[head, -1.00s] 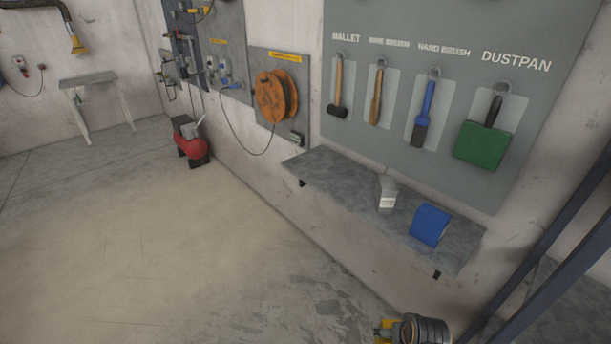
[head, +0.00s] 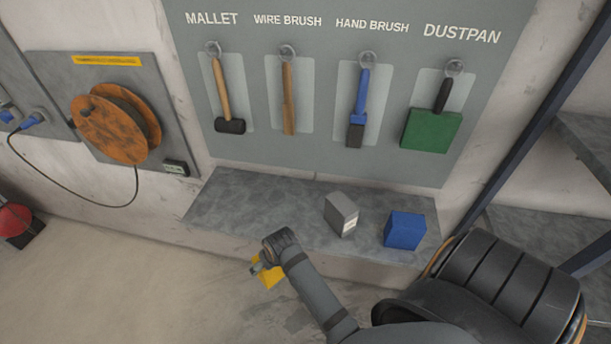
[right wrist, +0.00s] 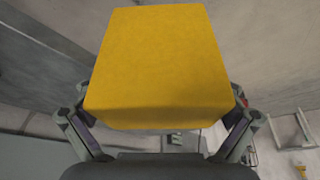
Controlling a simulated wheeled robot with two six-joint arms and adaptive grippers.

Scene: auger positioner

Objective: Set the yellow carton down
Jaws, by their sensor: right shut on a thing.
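The yellow carton (head: 270,276) shows partly in the head view, below and in front of the grey shelf (head: 205,205), with my right arm covering part of it. In the right wrist view the yellow carton (right wrist: 148,62) fills the upper middle. My right gripper (right wrist: 160,112) is shut on it, with a finger at each side. In the head view my right gripper (head: 258,268) is mostly hidden behind its own wrist. My left gripper is not in view.
A grey carton (head: 341,214) and a blue carton (head: 405,230) stand on the shelf's middle and right. The shelf's left part is bare. A tool board (head: 325,130) with a mallet, brushes and a dustpan hangs above. A dark blue rack post (head: 530,125) stands at right.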

